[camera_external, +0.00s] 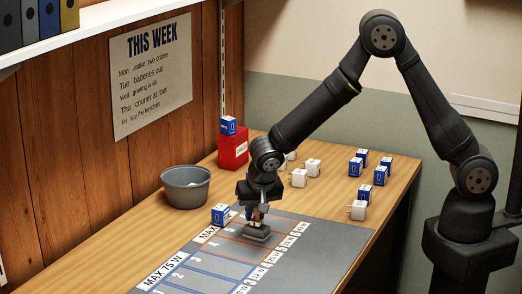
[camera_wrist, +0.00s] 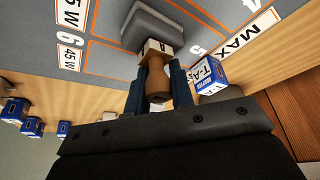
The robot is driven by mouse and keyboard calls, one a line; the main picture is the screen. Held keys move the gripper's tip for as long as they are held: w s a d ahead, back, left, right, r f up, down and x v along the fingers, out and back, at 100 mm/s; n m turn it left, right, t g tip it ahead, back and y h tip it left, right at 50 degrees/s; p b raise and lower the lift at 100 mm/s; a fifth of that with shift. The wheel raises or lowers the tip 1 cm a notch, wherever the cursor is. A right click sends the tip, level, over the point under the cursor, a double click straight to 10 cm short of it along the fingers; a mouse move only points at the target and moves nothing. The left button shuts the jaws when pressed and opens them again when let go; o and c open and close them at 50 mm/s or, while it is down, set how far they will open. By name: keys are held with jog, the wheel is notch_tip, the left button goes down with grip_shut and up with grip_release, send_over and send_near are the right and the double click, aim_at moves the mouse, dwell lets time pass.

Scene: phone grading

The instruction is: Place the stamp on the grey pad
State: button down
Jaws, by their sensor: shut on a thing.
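My gripper (camera_external: 257,208) points down over the far part of the grey mat. Its fingers, also in the wrist view (camera_wrist: 158,92), are shut on the stamp. The stamp (camera_wrist: 155,72) has a brown wooden handle and a paler block marked with a letter; in the external view it is mostly hidden by the fingers. The grey pad (camera_external: 257,234) lies on the mat directly under the stamp. In the wrist view the pad (camera_wrist: 150,22) shows just beyond the stamp's block. I cannot tell whether stamp and pad touch.
The grey mat (camera_external: 325,240) has blue and orange lanes with wattage labels. A blue-and-white block (camera_external: 220,214) stands close left of my gripper. A grey bowl (camera_external: 186,187) and a red box (camera_external: 232,150) stand farther left. Several white and blue blocks stand at the back right.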

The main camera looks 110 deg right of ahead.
jog(key=c, duration=1.3)
grip_release()
jog(key=shift+f, duration=0.1)
jog(key=shift+o, duration=0.2)
jog(key=v, duration=1.2)
jog(key=shift+s, duration=0.1)
jog(key=x, duration=1.1)
jog(key=shift+d+f, duration=0.15)
jog(key=shift+f, duration=0.05)
jog(key=shift+d, duration=0.1)
jog(key=shift+r, duration=1.35)
